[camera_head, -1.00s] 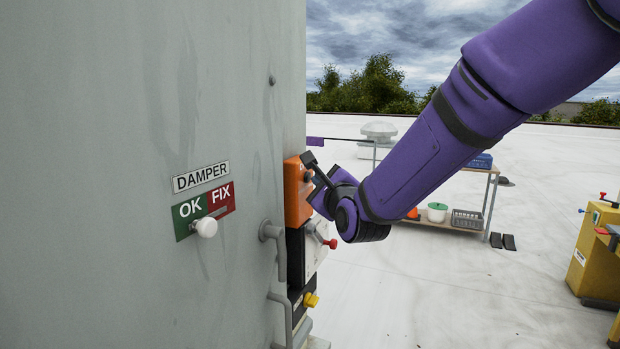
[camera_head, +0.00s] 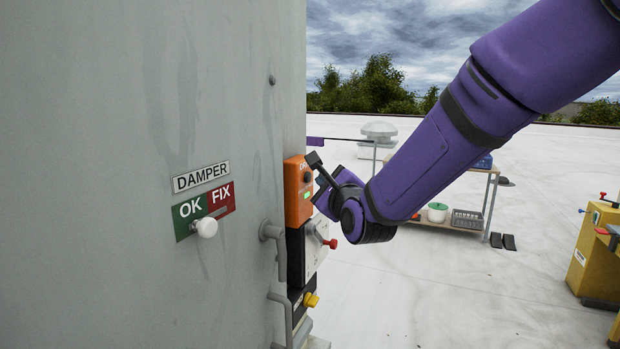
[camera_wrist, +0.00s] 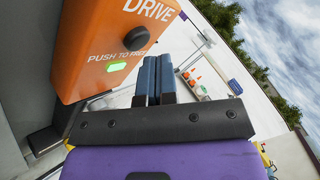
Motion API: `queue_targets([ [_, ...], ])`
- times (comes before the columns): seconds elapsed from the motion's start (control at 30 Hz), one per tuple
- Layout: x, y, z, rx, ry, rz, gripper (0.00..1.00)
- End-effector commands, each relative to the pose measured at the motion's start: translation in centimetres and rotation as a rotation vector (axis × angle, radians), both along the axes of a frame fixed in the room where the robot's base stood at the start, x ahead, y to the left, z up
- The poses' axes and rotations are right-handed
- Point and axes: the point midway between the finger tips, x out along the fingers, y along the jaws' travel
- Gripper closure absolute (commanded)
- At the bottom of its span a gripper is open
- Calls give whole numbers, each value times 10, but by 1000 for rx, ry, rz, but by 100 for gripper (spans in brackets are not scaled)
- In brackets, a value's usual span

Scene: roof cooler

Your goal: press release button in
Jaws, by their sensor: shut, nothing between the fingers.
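The orange box (camera_head: 294,205) is mounted on the grey cabinet's side and is marked DRIVE in the wrist view (camera_wrist: 90,70). Its round black button (camera_wrist: 136,39) stands above a lit green lamp (camera_wrist: 120,67) and lettering starting "PUSH TO". The button (camera_head: 307,177) and green lamp (camera_head: 307,195) also show in the head view. My gripper (camera_wrist: 157,60) is shut and empty, its two dark blue fingers side by side. In the head view my gripper (camera_head: 314,160) is close in front of the box. In the wrist view a gap shows between fingers and button.
Below the box are a pale panel with a red-tipped lever (camera_head: 329,242) and a yellow knob (camera_head: 311,299). Grey handles (camera_head: 272,235) stick out from the cabinet. A white DAMPER knob (camera_head: 206,227) is at left.

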Motion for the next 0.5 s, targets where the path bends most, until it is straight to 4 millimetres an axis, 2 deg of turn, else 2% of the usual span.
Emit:
queue_targets([
  [0.17,0,-2,0,0,-1,-1,100],
  [0.5,-10,-28,0,-1,0,-1,100],
])
